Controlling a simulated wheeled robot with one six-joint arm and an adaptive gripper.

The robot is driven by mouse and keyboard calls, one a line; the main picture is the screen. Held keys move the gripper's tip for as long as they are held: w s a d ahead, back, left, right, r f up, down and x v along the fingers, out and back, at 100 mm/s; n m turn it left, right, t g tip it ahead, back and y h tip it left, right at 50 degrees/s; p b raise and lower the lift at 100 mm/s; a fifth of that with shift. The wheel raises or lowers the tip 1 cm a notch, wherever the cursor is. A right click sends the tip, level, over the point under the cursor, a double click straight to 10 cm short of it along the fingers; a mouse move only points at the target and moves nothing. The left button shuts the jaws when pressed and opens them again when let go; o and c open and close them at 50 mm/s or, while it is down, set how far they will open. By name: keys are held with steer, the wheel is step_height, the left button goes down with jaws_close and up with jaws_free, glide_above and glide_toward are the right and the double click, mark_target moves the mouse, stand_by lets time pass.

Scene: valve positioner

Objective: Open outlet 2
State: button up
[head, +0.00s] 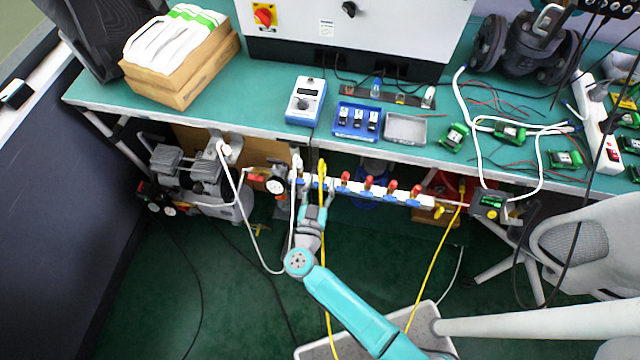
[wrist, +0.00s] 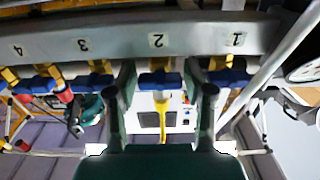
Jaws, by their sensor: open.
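The white manifold (head: 400,195) runs under the workbench edge with several outlets. In the wrist view, its grey bar (wrist: 120,38) bears upside-down labels 1 to 4 from right to left. Outlet 2's blue valve handle (wrist: 160,79) sits below label 2 (wrist: 158,40), crosswise and roughly parallel to the bar. A yellow hose (wrist: 162,118) hangs from this outlet. My gripper (wrist: 164,88) is open, with one finger on each side of the blue handle; I cannot tell if they touch it. In the head view my gripper (head: 317,190) is at the manifold's left part, its fingers hard to make out.
Outlet 1's blue handle (wrist: 230,77) and outlet 3's (wrist: 98,82) lie close outside my fingers. A pressure gauge (head: 276,186) and compressor (head: 195,175) stand left. The workbench (head: 270,100) overhangs above. A chair (head: 580,250) stands right.

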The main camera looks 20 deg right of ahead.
steer(key=c, duration=0.9)
steer(key=shift+m, duration=0.8)
steer(key=o, duration=0.9)
steer(key=shift+s, duration=0.1)
steer(key=v, duration=1.1)
steer(key=shift+s+a, duration=0.25)
steer(key=shift+s, duration=0.1)
